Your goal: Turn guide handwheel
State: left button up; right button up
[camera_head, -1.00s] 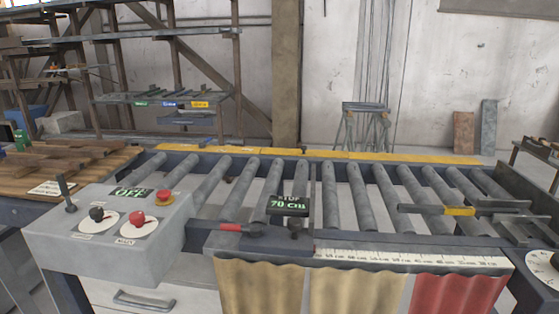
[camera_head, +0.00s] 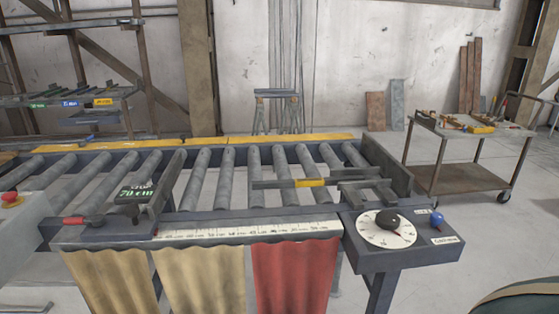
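A dark round knob (camera_head: 388,219), which looks like the guide handwheel, sits on a white marked dial (camera_head: 372,231) on a dark box (camera_head: 408,257) at the right end of the roller table. A blue ball knob (camera_head: 436,218) stands beside it, near small labels. A flat bar with a yellow middle (camera_head: 310,182) lies across the rollers left of the box. Neither of my grippers is in view, so their state is hidden.
The roller table (camera_head: 225,175) has a white ruler (camera_head: 240,228) and hanging curtains (camera_head: 295,275) in front. A cart with tools (camera_head: 470,185) stands at the right. Open floor lies between them. A curved dark and cream shape (camera_head: 520,298), unclear to me, fills the bottom right corner.

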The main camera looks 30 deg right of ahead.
aim_at(387, 221)
jog(key=k+l, duration=0.15)
jog(key=l, duration=0.25)
jog(key=k+l, duration=0.1)
jog(key=l, duration=0.35)
jog(key=k+l, duration=0.15)
jog(key=l, duration=0.25)
jog(key=k+l+z, duration=0.1)
jog(key=l, duration=0.35)
jog(key=k+l, duration=0.15)
jog(key=l, duration=0.25)
